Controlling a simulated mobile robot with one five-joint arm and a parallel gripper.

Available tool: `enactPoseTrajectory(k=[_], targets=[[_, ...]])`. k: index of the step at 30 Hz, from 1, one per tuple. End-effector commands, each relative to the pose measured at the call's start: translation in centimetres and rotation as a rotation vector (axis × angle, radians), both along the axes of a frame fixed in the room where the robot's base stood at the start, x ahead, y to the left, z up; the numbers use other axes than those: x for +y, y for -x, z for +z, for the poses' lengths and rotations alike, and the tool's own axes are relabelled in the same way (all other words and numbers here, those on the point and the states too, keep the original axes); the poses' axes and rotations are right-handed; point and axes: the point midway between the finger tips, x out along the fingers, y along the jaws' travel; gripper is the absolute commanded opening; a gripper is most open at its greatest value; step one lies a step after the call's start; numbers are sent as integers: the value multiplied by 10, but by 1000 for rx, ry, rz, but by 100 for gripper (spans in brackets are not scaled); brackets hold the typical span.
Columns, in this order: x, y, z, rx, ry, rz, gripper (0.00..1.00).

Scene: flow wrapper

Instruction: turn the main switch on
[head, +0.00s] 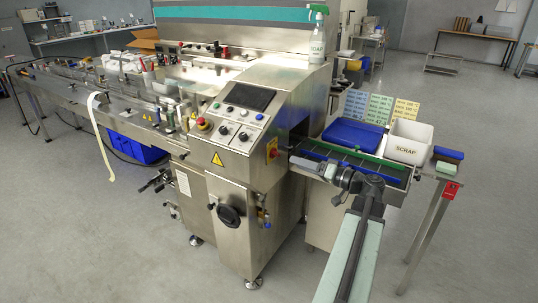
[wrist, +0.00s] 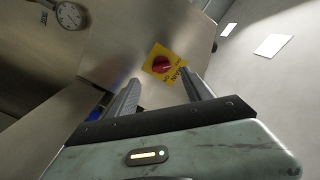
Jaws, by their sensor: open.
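The main switch is a red rotary knob on a yellow plate (wrist: 163,64), mounted on the steel cabinet, and dark lettering shows on the plate. In the head view the switch (head: 272,149) is on the cabinet's right side, beside the control panel. My gripper (wrist: 163,82) is open and empty, its two fingers pointing toward the switch, one to each side of it in the picture. The fingers appear short of the knob and not touching it. The knob's exact turn is too small to read. In the head view my gripper (head: 338,186) is right of the switch, near the outfeed conveyor.
The outfeed conveyor (head: 385,168) runs right of the cabinet, with a blue tray (head: 352,135) and a white scrap bin (head: 408,141) beside it. A red emergency button (head: 203,123) is on the control panel (head: 240,118). A round gauge (wrist: 69,16) shows in the wrist view. Floor in front is clear.

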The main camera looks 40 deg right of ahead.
Motion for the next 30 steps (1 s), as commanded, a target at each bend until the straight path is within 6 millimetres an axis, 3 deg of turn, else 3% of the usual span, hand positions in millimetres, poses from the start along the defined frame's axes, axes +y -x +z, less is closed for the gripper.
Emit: enactPoseTrajectory(k=[5,16,26,27,30], targets=[[4,-11,0,0,0,8,58],[23,-75,0,0,0,17,58],[26,-84,0,1,0,16,58],[26,-84,0,1,0,16,55],[26,-84,0,0,0,17,28]])
